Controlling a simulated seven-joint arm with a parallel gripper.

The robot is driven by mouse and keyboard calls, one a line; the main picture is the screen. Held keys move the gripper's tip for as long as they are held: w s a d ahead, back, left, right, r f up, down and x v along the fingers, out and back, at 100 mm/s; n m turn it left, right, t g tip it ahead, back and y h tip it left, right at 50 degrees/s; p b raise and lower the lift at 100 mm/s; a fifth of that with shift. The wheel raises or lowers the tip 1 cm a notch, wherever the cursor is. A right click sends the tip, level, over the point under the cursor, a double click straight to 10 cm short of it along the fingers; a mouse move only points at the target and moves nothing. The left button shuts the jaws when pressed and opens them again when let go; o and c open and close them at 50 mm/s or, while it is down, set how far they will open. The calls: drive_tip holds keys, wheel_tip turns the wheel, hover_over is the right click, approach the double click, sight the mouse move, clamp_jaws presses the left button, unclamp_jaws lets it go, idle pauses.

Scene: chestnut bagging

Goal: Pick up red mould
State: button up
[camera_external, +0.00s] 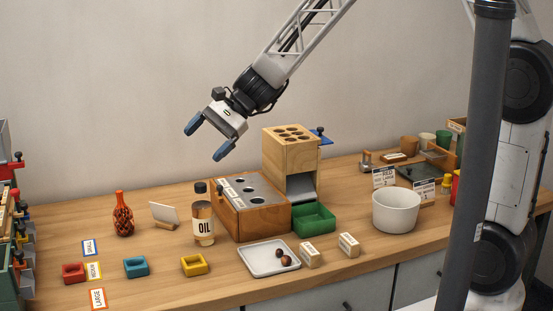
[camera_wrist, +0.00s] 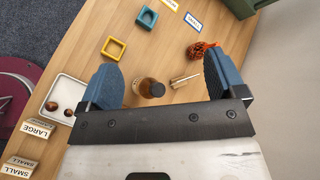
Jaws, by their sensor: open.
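The red mould (camera_external: 74,272) is a small hollow block at the left front of the table in the outside view, beside a label card. I cannot make it out in the wrist view. The blue mould (camera_external: 136,266) and yellow mould (camera_external: 195,264) stand in a row to its right; in the wrist view the blue mould (camera_wrist: 147,18) and yellow mould (camera_wrist: 114,48) show near the top. My gripper (camera_external: 204,141) is open and empty, high above the table, up and to the right of the red mould. Its blue fingers also frame the wrist view (camera_wrist: 163,80).
A white tray (camera_external: 246,257) with chestnuts lies to the right. A rack (camera_external: 14,240) borders the left edge. Label cards (camera_external: 98,298) lie around the red mould.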

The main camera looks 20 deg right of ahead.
drive_tip(key=w+a+f+m+y, duration=0.1)
drive_tip(key=a+f+m, duration=0.2)
drive_tip(key=a+f, duration=0.45)
drive_tip(key=w+a+f+m+y, duration=0.15)
drive_tip(key=a+f, duration=0.35)
drive_tip(key=a, duration=0.5)
drive_tip(key=m+t, duration=0.1)
drive_tip(key=m, duration=0.4)
approach(73, 268)
drive_tip(key=shift+s+a+f+y, duration=0.2)
drive_tip(key=shift+s+f+y, duration=0.05)
drive_tip(key=shift+f+y, duration=0.15)
drive_tip(key=shift+x, duration=1.25)
drive_tip(key=shift+x, duration=2.6)
drive_tip(key=shift+w, duration=0.15)
